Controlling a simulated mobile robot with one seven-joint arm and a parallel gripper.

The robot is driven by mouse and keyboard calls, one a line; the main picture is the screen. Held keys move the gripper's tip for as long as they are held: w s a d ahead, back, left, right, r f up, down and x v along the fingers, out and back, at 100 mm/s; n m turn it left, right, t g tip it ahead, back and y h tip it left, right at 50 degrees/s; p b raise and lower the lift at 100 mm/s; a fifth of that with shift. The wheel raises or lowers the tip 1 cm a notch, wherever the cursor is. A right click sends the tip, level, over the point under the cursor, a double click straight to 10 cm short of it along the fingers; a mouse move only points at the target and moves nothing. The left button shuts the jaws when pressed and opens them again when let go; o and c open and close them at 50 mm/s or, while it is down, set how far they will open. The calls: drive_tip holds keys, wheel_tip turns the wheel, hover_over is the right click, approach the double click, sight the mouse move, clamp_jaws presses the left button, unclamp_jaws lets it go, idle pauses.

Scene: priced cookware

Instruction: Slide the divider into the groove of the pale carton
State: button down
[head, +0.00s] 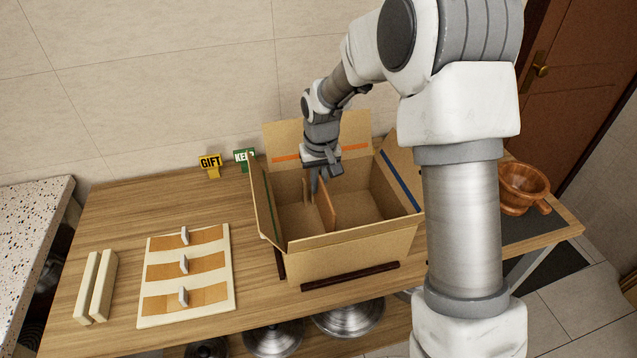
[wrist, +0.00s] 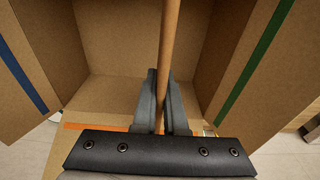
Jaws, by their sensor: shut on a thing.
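The open brown cardboard carton (head: 350,254) stands on the wooden table with its flaps up. The divider (head: 324,207), a thin brown panel, is upright inside the carton, between its side walls. My gripper (head: 316,184) reaches down into the carton and is shut on the divider's upper part. In the wrist view the divider (wrist: 171,45) shows edge-on between the two fingers (wrist: 162,105), with carton walls on both sides. The divider's lower edge and the groove are hidden, so I cannot tell whether the divider sits in the groove.
A cream board (head: 229,290) with brown panels and white tabs lies at left, beside two cream bars (head: 103,286). GIFT (head: 210,163) and green (head: 243,157) signs stand behind. Dark strips (head: 350,277) lie by the carton. A brown bowl (head: 522,187) is at right.

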sight(318, 205)
idle(0.3)
drive_tip(key=shift+f+b, duration=1.2)
drive_tip(key=shift+f, duration=0.4)
idle(0.5)
drive_tip(key=shift+f+b, duration=1.5)
drive_tip(key=shift+f, duration=0.45)
drive_tip(key=shift+f, duration=0.15)
drive_tip(key=shift+f+b, duration=1.55)
drive_tip(key=shift+f, duration=0.35)
drive_tip(key=shift+c, duration=1.3)
unclamp_jaws()
